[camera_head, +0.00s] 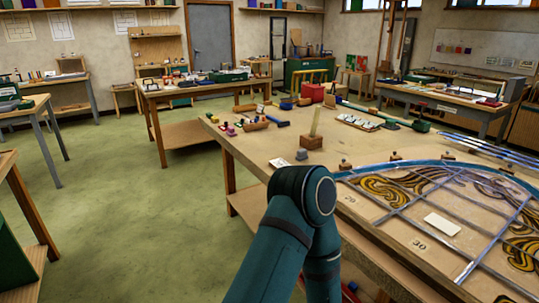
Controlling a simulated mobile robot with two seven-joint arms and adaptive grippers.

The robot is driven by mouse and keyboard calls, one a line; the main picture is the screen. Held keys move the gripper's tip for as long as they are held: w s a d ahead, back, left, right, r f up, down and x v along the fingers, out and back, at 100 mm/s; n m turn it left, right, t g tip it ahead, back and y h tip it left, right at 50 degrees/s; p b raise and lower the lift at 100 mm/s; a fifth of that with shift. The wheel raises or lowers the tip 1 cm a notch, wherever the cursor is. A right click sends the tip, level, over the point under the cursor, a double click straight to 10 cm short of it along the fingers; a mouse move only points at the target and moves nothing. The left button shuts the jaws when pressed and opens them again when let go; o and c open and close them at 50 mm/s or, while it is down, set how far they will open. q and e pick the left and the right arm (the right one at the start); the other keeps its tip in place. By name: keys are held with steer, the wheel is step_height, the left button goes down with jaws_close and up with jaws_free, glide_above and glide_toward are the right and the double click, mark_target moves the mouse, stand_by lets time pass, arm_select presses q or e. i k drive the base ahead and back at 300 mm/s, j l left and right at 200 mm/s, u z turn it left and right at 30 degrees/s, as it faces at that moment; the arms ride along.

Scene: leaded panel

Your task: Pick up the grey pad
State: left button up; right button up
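A small grey block-like thing (301,154), which may be the grey pad, sits on the near part of the wooden workbench (250,152). It is just in front of a wooden block (311,142) with an upright pale stick. It is too small to make out clearly. A teal arm of mine rises from the bottom middle and bends at a joint below the grey thing in the picture. It hides part of the bench's front edge. Neither gripper shows.
A leaded panel (397,222) with swirling amber glass covers the bench's right side, with a pale card (442,224) on it. A white card (279,162) lies left of the grey thing. Tools and a red box (312,93) stand farther back. Green floor (120,215) is open at left.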

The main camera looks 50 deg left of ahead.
mark_target(302, 154)
steer(key=u, duration=1.3)
steer(key=i+j+z, duration=0.15)
steer(key=z, duration=1.15)
steer(key=j+z, duration=0.75)
steer(key=j, duration=0.15)
steer(key=k+j+z, duration=0.15)
steer(key=j, duration=0.15)
steer(key=j+z, duration=0.15)
steer(key=j, duration=0.2)
steer(key=k+j+z, duration=0.15)
steer(key=k+j, duration=0.15)
steer(key=j, duration=0.25)
steer(key=k+j+z, duration=0.1)
steer(key=j, duration=0.3)
steer(key=k+j, duration=0.15)
steer(key=j, duration=0.25)
steer(key=k+j+z, duration=0.1)
steer(key=j, duration=0.3)
steer(key=k+j, duration=0.2)
steer(key=j, duration=0.2)
